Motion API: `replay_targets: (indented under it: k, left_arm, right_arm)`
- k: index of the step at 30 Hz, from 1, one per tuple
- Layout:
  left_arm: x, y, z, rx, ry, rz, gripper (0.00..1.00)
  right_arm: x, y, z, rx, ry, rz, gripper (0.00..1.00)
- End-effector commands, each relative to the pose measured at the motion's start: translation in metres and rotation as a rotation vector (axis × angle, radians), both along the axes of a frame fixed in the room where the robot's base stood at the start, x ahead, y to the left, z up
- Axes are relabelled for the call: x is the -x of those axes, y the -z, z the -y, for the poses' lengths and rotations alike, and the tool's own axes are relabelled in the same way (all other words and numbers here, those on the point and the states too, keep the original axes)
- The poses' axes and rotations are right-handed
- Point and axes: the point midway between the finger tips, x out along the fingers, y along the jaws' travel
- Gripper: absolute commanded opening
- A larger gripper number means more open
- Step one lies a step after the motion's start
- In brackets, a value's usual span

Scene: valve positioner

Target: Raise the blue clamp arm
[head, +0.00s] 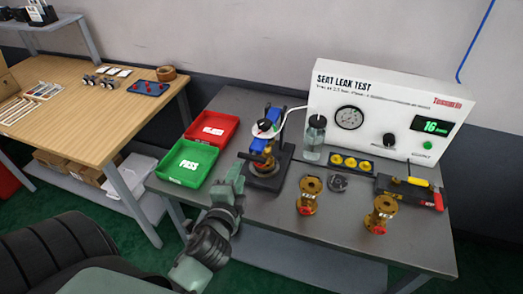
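The blue clamp arm (259,145) is part of a small dark test fixture (283,160) on the grey bench. Its blue parts show above and below a white disc (263,129), over a brass piece in the fixture. At this size I cannot tell its exact angle. My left gripper (236,178) is in front of and to the left of the fixture, close to the green bin and apart from the clamp arm. Its fingers are small and overlap in the view, so I cannot tell whether they are open. My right gripper is not in view.
A green PASS bin (179,176) and a red bin (207,138) stand left of the fixture. To its right are a clear bottle (315,138), brass valves (307,193), a yellow-and-red-handled tool (413,190) and the white seat leak tester (385,105). The bench's front middle is bare.

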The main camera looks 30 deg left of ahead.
Motion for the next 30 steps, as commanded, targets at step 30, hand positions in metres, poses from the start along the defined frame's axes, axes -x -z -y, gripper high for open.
replay_targets:
  k: [30]
  left_arm:
    - [-0.097, -0.025, 0.001, -0.412, 0.184, 0.068, 0.33]
  right_arm:
    - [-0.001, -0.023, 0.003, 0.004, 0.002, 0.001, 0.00]
